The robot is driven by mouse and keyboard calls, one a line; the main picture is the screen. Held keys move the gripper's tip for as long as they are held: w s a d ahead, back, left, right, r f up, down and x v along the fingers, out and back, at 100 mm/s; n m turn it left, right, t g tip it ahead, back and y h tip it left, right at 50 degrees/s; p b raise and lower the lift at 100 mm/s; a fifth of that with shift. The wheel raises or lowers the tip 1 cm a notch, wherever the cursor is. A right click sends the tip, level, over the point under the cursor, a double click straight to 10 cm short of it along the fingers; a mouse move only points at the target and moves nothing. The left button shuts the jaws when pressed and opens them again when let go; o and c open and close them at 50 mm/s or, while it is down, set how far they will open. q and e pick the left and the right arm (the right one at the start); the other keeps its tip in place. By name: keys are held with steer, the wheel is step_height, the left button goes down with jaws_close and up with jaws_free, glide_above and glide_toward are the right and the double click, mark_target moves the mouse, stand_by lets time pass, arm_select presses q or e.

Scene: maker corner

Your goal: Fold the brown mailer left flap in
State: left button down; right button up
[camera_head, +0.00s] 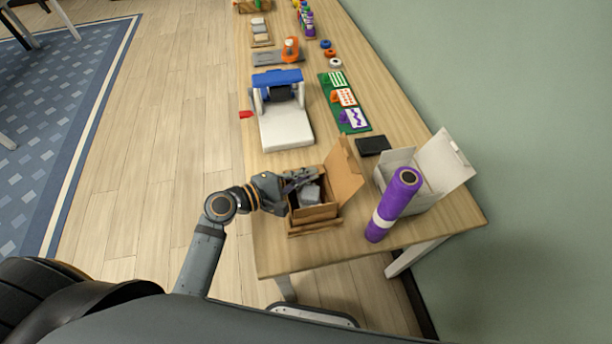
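The brown mailer (318,213) is an open cardboard box near the front end of the table. Its lid (345,172) stands up on the right side, and a narrow strip of cardboard runs along its near side. My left gripper (303,184) reaches in from the left over the mailer's left side and hides that side, so I cannot tell how the left flap lies. Grey shapes show at the box opening; I cannot tell gripper fingers from contents there, nor whether the fingers are open or touching cardboard. My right gripper is not in view.
A white open box (425,178) and a purple roll (395,204) with a white band stand close right of the mailer. A black flat block (372,146) lies behind. A blue and white machine (284,125) stands farther back. The table's left edge is close to the mailer.

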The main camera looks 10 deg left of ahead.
arm_select(q)
steer(key=c, duration=2)
jaws_free()
steer(key=shift+c, duration=0.2)
steer(key=o, duration=0.4)
steer(key=shift+o, duration=0.2)
steer(key=shift+v, duration=3.75)
